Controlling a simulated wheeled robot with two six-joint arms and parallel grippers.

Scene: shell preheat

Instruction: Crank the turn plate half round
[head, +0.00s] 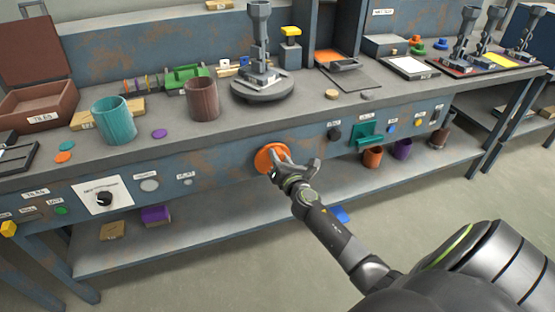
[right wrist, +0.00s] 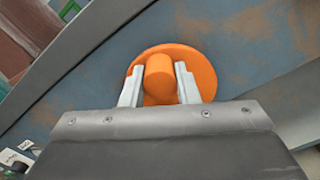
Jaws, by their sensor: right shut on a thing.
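The orange crank (head: 268,157) is a round disc on the bench's front panel. In the right wrist view the crank's disc (right wrist: 205,72) has an orange knob (right wrist: 160,75) standing out from it. My right gripper (head: 282,166) is shut on this knob, with one finger on each side. The turn plate (head: 262,90) is a round grey plate on the bench top above the crank. A grey upright fixture (head: 260,40) stands on it. My left gripper is not in view.
A brown cup (head: 202,100) and a teal cup (head: 114,122) stand left of the turn plate. A dial (head: 104,199) is on the panel at left, and a teal bracket (head: 366,135) at right. A lower shelf (head: 230,222) runs beneath.

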